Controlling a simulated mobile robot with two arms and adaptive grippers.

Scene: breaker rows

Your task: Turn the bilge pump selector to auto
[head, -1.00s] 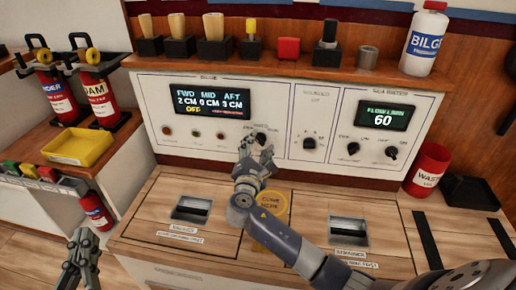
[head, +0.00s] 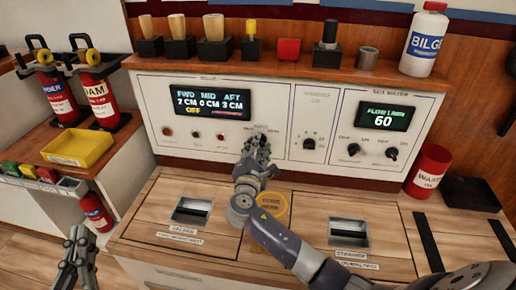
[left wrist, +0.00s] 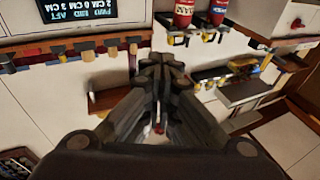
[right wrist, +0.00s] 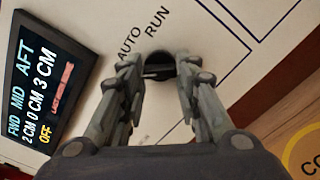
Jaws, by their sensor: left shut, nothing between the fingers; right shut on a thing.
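The bilge panel (head: 150,115) has a dark display (head: 208,104) reading FWD, MID and AFT levels with a yellow OFF. The selector knob (right wrist: 160,66) is dark and round, in the right wrist view, with AUTO and RUN printed beside it. My right gripper (right wrist: 160,72) is shut on this knob, one finger on each side. In the head view my right gripper (head: 259,138) covers most of the knob. Which way the pointer faces is hard to tell. My left gripper (head: 79,236) is shut and empty, low at the left, away from the panel.
Several handles and blocks stand on the shelf (head: 290,66) above the panel. Fire extinguishers (head: 100,95) and a yellow tray (head: 78,149) are at the left. A seawater panel (head: 385,118) with knobs is at the right, near a red waste bin (head: 428,170).

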